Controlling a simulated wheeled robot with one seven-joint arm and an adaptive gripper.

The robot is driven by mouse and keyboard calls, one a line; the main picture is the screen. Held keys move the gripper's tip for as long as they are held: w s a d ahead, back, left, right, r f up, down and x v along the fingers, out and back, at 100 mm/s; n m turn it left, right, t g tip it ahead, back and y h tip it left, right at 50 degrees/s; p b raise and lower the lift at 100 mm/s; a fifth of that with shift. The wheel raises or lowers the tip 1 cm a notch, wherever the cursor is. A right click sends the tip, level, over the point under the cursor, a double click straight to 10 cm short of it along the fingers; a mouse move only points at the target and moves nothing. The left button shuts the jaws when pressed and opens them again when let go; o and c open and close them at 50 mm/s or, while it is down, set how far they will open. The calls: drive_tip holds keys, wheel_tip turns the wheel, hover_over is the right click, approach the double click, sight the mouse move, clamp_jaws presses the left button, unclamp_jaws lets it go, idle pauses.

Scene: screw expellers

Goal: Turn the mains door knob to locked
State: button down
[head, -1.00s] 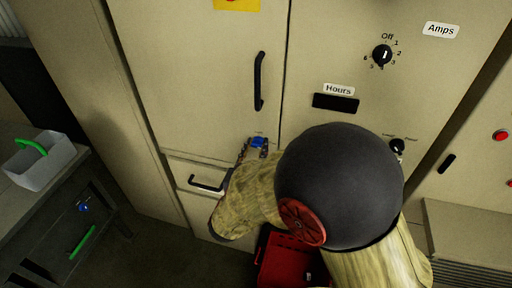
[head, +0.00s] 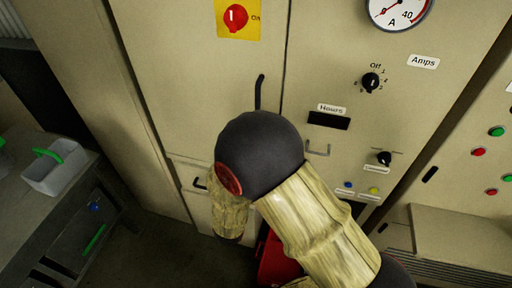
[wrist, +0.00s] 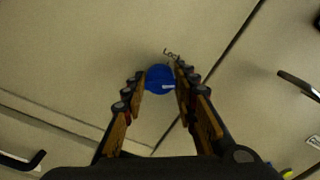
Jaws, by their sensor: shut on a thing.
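The blue door knob (wrist: 158,80) sits on the cream cabinet door (wrist: 100,55) in the wrist view, with a small white mark on its lower right. A small label (wrist: 171,52), apparently reading "LOCK", is just above it. My gripper (wrist: 160,75) has one finger on each side of the knob and is shut on it. In the head view my dark, round arm joint and tan sleeve cover the knob and the gripper. The cabinet door (head: 170,75) looks closed in that view.
A black door handle (head: 259,92) rises behind my arm. A red switch on a yellow plate (head: 236,17) is above. The "Amps" selector (head: 370,82) is at right. A red box (head: 275,262) is below my arm, and a grey bin (head: 52,172) stands on the left bench.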

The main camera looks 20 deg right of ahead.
drive_tip(key=shift+a+f+n+p, duration=0.1)
drive_tip(key=shift+f+n+p, duration=0.05)
drive_tip(key=shift+n+p, duration=6.45)
drive_tip(key=shift+m+p, duration=0.5)
drive_tip(key=shift+p, duration=0.15)
drive_tip(key=c, duration=1.5)
unclamp_jaws()
drive_tip(key=shift+o, duration=0.5)
drive_tip(key=v, duration=1.2)
